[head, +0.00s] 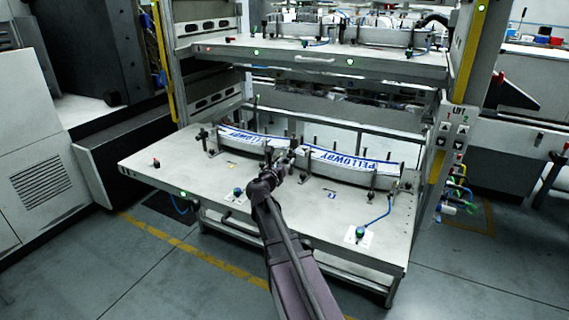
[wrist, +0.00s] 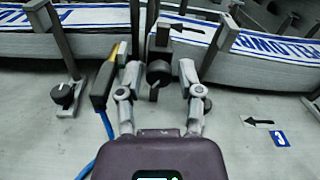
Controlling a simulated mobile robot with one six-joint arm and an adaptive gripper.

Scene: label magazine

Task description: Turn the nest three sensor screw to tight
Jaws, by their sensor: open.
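My gripper (wrist: 158,78) is open in the wrist view, one finger on each side of a dark round knob (wrist: 158,73) that stands in front of the label stack. I cannot tell whether the fingers touch it. To its left is a dark sensor block with a yellow part (wrist: 104,82) and a blue cable (wrist: 106,126). A blue tag (wrist: 280,138), which appears to read 3, lies on the plate to the right. In the head view my gripper (head: 281,163) is at the middle of the lower shelf, hiding the knob.
Stacks of PELLOWBY labels (head: 350,160) stand between posts on the lower shelf (head: 300,210). Another black knob (wrist: 64,95) sits on a foot at left in the wrist view. An upper shelf (head: 318,63) hangs above. The shelf's front is mostly clear, with a green button (head: 360,232).

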